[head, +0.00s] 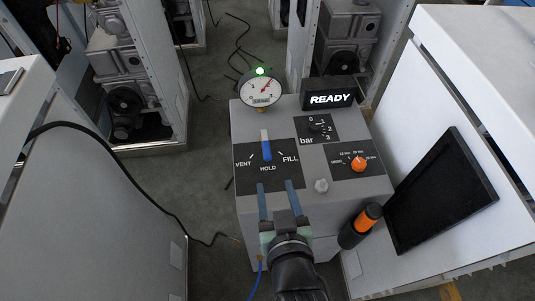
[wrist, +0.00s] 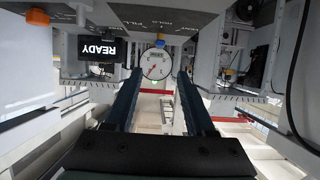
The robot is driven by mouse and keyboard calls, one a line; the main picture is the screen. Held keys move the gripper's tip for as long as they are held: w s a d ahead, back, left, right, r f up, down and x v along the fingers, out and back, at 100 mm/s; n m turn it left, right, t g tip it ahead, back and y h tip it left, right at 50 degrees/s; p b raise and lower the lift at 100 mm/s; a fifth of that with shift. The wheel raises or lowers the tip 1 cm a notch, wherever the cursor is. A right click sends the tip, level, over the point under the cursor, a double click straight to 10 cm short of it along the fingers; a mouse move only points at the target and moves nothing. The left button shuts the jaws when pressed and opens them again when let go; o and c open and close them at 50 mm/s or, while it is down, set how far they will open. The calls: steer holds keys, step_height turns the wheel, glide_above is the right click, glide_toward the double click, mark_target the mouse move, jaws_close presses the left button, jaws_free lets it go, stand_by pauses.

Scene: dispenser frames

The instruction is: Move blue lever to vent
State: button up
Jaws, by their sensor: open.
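The blue lever (head: 266,150) stands on the dispenser's black plate, with a pale part at its far end. It lies in line with HOLD, between VENT on the left and FILL on the right. My gripper (head: 276,186) is open, its two fingers pointing at the plate from the near side. The fingertips appear short of the lever and apart from it, with nothing between them. In the wrist view the open fingers (wrist: 159,73) frame the gauge, and a small blue spot near the top centre seems to be the lever (wrist: 160,43).
The dispenser carries a round gauge (head: 261,88) under a green light, a READY display (head: 329,98), a bar dial (head: 316,127) and an orange knob (head: 358,164). An orange-and-black cylinder (head: 362,225) stands at its right side. A dark screen (head: 441,190) lies farther right.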

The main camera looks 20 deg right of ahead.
mark_target(267, 151)
steer(key=x, duration=1.2)
steer(key=shift+w+d+f, duration=0.1)
steer(key=shift+w+f, duration=0.1)
steer(key=shift+f, duration=0.05)
jaws_close()
stand_by(1.1)
